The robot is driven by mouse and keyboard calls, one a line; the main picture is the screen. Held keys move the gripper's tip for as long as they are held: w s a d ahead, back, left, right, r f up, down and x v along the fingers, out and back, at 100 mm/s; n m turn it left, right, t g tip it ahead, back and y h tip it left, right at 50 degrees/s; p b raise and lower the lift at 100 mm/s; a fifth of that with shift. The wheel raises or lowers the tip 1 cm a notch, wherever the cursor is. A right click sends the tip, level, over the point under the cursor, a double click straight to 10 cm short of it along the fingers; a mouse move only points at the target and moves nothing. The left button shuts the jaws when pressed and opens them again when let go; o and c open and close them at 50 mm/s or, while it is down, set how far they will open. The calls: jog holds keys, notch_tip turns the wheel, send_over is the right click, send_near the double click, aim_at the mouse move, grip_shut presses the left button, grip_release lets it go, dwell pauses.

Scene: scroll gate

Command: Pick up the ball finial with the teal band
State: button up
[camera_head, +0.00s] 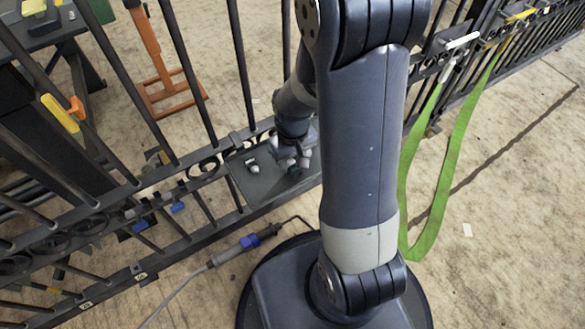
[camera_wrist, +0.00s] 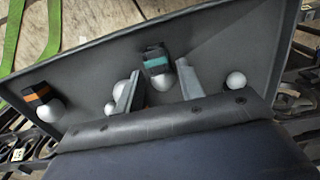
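The ball finial with the teal band (camera_wrist: 155,61) lies in the grey tray (camera_wrist: 215,35) in the wrist view. It has a dark block-like stem and a white ball. My gripper (camera_wrist: 159,70) is open, with one finger on either side of this finial. The finial shows between the fingers; I cannot tell whether either finger touches it. In the head view my gripper (camera_head: 290,160) is over the tray (camera_head: 262,190), and the teal finial there is mostly hidden and too small to make out clearly.
A finial with an orange band (camera_wrist: 38,96) lies left in the tray. Another white ball (camera_wrist: 236,79) is right, and two more are by the left finger. The barred gate (camera_head: 120,75) stands around the tray; a green strap (camera_head: 430,215) hangs to the right.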

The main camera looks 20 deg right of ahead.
jog(key=shift+f, duration=0.5)
jog(key=shift+c, duration=0.5)
grip_shut()
jog(key=shift+r, duration=0.1)
jog(key=shift+r, duration=0.1)
